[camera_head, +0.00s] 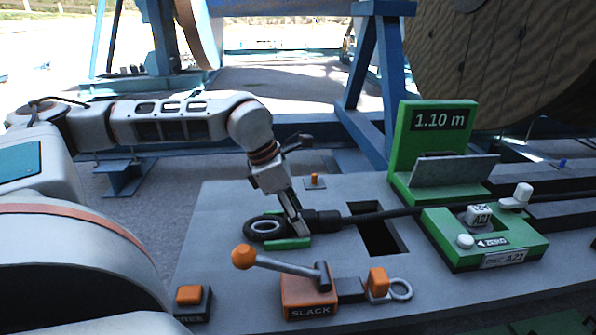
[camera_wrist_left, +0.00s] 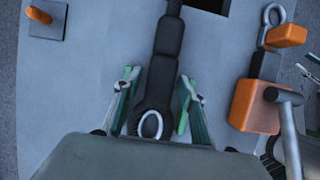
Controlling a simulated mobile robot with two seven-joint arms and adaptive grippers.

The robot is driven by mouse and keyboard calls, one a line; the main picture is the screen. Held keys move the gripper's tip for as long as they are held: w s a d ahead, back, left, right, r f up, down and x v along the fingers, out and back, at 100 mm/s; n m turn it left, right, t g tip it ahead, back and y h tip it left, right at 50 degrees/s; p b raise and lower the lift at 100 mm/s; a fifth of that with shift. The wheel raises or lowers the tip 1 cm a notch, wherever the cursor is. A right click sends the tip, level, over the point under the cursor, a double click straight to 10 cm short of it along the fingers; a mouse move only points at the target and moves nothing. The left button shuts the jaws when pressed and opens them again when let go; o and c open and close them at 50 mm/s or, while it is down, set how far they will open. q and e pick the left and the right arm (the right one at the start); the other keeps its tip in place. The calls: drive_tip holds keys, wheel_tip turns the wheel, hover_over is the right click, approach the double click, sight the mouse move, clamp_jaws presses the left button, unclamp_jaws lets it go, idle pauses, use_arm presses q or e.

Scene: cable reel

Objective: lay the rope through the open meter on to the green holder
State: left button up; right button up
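The black rope (camera_head: 385,213) runs from the right across the green meter (camera_head: 430,140), which reads 1.10 m and has its grey flap (camera_head: 455,171) raised. Its thick end sleeve and eye loop (camera_head: 266,228) lie at the green holder (camera_head: 288,243), low over the bench. My left gripper (camera_head: 296,226) points down at the sleeve beside the loop. In the left wrist view its fingers (camera_wrist_left: 158,98) stand apart on both sides of the rope end (camera_wrist_left: 157,85), with gaps visible. Green strips show beside the fingers. The holder is partly hidden.
An orange SLACK clamp (camera_head: 309,292) with a lever stands in front of the holder. A dark rectangular opening (camera_head: 377,236) lies between holder and meter. A large wooden reel (camera_head: 500,60) stands behind.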

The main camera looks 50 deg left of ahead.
use_arm(q)
drive_tip(key=shift+s+f, duration=0.1)
drive_tip(key=v, duration=1.2)
